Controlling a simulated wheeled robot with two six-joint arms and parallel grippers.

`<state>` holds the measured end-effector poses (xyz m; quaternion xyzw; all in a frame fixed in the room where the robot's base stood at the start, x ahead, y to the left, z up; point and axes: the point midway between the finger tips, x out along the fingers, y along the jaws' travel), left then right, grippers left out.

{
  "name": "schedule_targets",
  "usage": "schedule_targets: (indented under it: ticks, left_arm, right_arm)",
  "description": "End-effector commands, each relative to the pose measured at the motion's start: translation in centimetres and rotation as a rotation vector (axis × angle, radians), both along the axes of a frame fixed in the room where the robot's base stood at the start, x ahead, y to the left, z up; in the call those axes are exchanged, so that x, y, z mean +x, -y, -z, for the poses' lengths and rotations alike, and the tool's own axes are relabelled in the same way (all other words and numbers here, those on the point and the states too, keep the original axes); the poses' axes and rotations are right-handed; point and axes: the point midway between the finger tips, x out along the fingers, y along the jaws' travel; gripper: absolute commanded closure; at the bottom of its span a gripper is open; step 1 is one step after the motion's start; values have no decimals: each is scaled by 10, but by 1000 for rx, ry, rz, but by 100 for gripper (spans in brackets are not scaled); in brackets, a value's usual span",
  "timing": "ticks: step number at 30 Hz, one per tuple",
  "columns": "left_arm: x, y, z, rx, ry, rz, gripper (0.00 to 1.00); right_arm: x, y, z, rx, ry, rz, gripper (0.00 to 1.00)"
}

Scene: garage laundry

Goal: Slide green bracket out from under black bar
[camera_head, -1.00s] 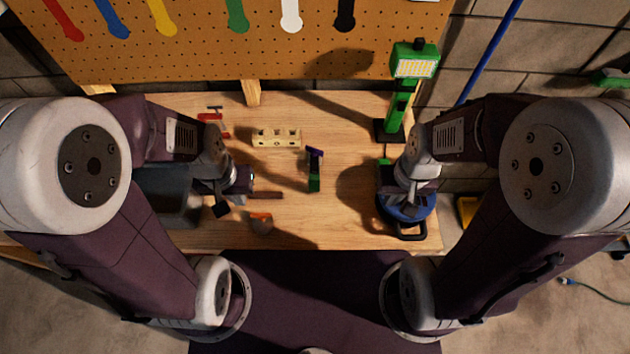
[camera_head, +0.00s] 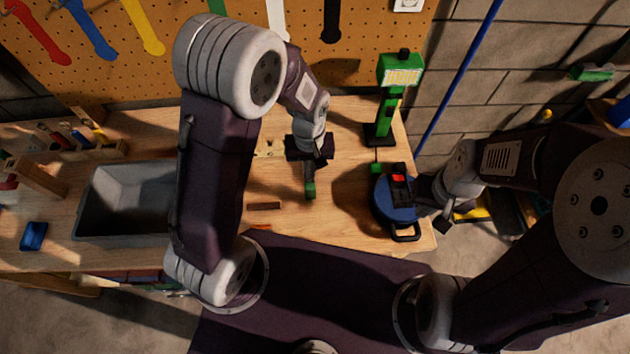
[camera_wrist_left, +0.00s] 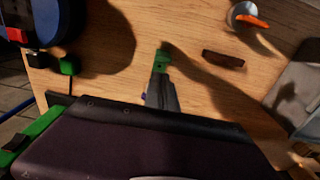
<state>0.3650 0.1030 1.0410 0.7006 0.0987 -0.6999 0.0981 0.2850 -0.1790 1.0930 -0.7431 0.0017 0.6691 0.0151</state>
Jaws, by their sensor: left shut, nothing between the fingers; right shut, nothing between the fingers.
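The green bracket (camera_head: 310,190) lies near the middle of the wooden workbench, and only its near end shows clearly. A bit of purple shows beside the bar. My left gripper (camera_head: 310,155) is shut and empty, at the far end of the bar and hiding that part in the head view. I cannot tell whether it touches. My right gripper (camera_head: 441,214) is shut and empty, off to the right beside a blue round tool.
The blue round tool (camera_head: 390,207) and a green work lamp (camera_head: 384,108) stand at the right. A brown block (camera_head: 264,206) lies left of the bracket. A grey bin (camera_head: 125,199) is farther left. Bare wood lies between bracket and blue tool.

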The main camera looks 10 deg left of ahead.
Motion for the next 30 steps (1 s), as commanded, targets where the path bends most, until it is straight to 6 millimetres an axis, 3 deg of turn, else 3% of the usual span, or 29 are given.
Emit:
schedule_targets:
  ticks: [5, 16, 21, 30]
  left_arm:
    - [-1, -1, 20, 2, -6, -1, 100]
    - [-1, -1, 87, 0, -3, -1, 100]
    - [0, -1, 99, 0, 0, -1, 100]
    - [0, -1, 100, -1, 0, -1, 100]
  right_arm:
    - [0, 0, -1, 0, 0, 0, 100]
    - [0, 0, -7, 0, 0, 0, 100]
    - [0, 0, -7, 0, 0, 0, 100]
    - [0, 0, -7, 0, 0, 0, 100]
